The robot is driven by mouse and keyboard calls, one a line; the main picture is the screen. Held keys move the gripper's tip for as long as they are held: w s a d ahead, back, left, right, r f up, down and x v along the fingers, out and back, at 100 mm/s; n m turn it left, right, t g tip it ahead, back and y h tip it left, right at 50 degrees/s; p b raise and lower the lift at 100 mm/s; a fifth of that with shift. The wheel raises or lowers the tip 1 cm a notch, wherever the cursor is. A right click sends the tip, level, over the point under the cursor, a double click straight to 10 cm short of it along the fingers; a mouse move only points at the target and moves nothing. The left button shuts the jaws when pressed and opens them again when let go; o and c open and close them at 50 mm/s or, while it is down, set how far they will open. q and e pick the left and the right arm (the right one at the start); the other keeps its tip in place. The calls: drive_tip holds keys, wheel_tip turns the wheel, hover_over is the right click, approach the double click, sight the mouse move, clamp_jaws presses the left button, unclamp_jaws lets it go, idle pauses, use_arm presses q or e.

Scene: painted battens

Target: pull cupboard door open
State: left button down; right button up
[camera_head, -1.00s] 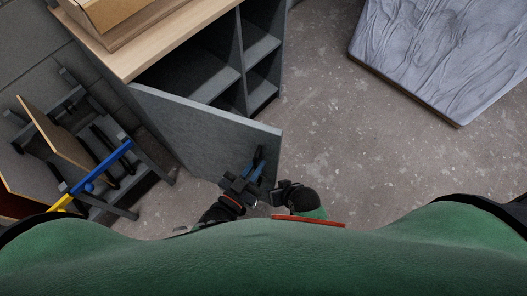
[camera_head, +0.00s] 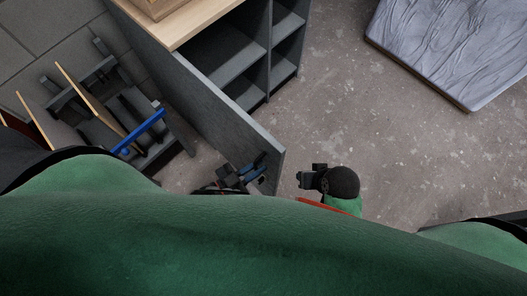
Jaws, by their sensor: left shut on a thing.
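The grey cupboard (camera_head: 287,62) has a pale wooden top, and dark shelves show inside it. Its grey door (camera_head: 229,115) stands wide open, swung out toward me. My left gripper (camera_head: 254,170) is at the free end of the door, on its outer face, shut on the blue door handle (camera_head: 260,161). My green body hides most of the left arm. My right gripper (camera_head: 303,179) is just right of the door's edge, apart from it. Whether its jaws are open is too small to tell.
A dark rack (camera_head: 176,141) with boards and a blue bar (camera_head: 138,131) stands left of the door. A cardboard box (camera_head: 160,8) sits on the cupboard top. A wrapped slab (camera_head: 450,45) lies at the upper right. The concrete floor between is clear.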

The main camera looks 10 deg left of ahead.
use_arm(q)
drive_tip(key=shift+s+a+g, duration=0.3)
drive_tip(key=shift+s+a, duration=0.1)
drive_tip(key=shift+a, duration=0.05)
use_arm(e)
drive_tip(key=shift+s+d+r, duration=0.1)
drive_tip(key=shift+d+r, duration=0.1)
drive_tip(key=shift+r, duration=0.05)
use_arm(q)
drive_tip(key=c, duration=1.6)
unclamp_jaws()
drive_tip(key=shift+c, duration=0.2)
use_arm(e)
drive_tip(key=shift+f, duration=0.1)
